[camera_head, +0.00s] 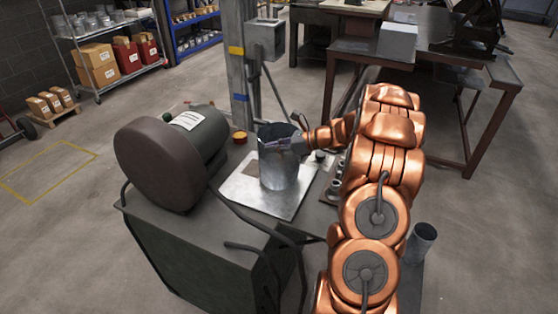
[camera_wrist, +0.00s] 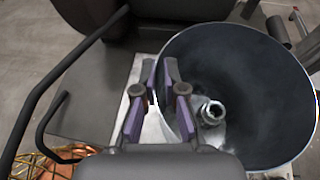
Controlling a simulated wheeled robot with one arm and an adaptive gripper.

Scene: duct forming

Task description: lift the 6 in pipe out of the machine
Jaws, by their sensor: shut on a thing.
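The 6 in pipe (camera_head: 278,172) is a grey metal cylinder, upright over the pale metal plate (camera_head: 240,190) of the machine. Its lower end appears at the plate; I cannot tell whether it touches. In the wrist view the open top of the pipe (camera_wrist: 255,85) fills the right side, with a round metal fitting (camera_wrist: 210,113) visible inside. My gripper (camera_head: 291,145) reaches in from the right at the pipe's top. In the wrist view my gripper (camera_wrist: 163,72) has its purple-sided fingers closed across the pipe's near-left wall.
A large dark motor housing (camera_head: 165,160) stands left of the pipe. A grey column (camera_head: 240,65) rises behind it. Black cables (camera_head: 250,225) hang at the machine's front. A workbench (camera_head: 430,65) is at the back right. Floor at the left (camera_head: 60,215) is open.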

